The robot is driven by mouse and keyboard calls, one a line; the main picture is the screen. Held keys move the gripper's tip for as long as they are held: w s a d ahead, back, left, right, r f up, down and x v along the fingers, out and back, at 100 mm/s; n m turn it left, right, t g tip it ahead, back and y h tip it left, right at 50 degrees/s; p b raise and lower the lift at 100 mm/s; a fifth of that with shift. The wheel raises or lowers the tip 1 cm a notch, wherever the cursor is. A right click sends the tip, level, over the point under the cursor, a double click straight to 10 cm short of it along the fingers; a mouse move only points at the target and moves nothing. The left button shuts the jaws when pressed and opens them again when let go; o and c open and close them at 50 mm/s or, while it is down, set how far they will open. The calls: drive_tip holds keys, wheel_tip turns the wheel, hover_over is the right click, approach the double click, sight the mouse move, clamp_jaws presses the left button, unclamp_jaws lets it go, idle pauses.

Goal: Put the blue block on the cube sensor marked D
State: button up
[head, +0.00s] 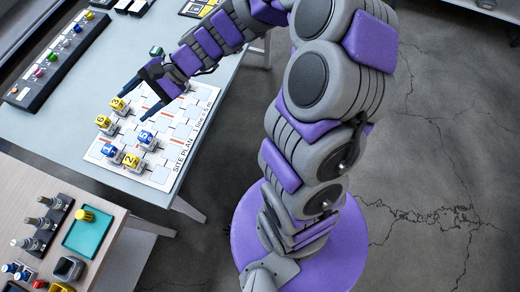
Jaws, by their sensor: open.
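Several small cubes stand on the white site plan board (180,156). Two have blue tops: one (147,138) near the board's middle and one (112,152) at its near left. Three have yellow tops: one (118,105), one (104,123) and one (131,160). Their markings are too small to read surely, so I cannot tell which is marked D or which blue piece is the block. My gripper (136,102) is open above the far part of the board, right of the farthest yellow-topped cube, with nothing visible between its fingers. My gripper hides part of the board.
A dark cube with a green top (156,51) stands behind my gripper. A black rack (58,58) with coloured knobs lies at the far left. A wooden side table (30,180) at the near left holds a teal tray (80,238) with a yellow piece. The table's (216,75) right edge borders open floor.

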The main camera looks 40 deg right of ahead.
drive_tip(key=s+d+r+n+g+h, duration=0.1)
drive_tip(key=s+d+n+g+h, duration=0.2)
drive_tip(key=s, duration=0.6)
drive_tip(key=s+n+g+h, duration=0.1)
drive_tip(key=s+n+h, duration=0.2)
drive_tip(key=s+n, duration=0.35)
drive_tip(key=s+d+n+h, duration=0.1)
drive_tip(key=s+d+h, duration=0.5)
drive_tip(key=s+d, duration=0.6)
drive_tip(key=shift+s+d+r+h, duration=0.15)
drive_tip(key=shift+s+d+h, duration=0.25)
drive_tip(key=shift+d, duration=0.2)
drive_tip(key=shift+w+a, duration=0.1)
drive_tip(key=shift+a, duration=0.15)
drive_tip(key=shift+d, duration=0.1)
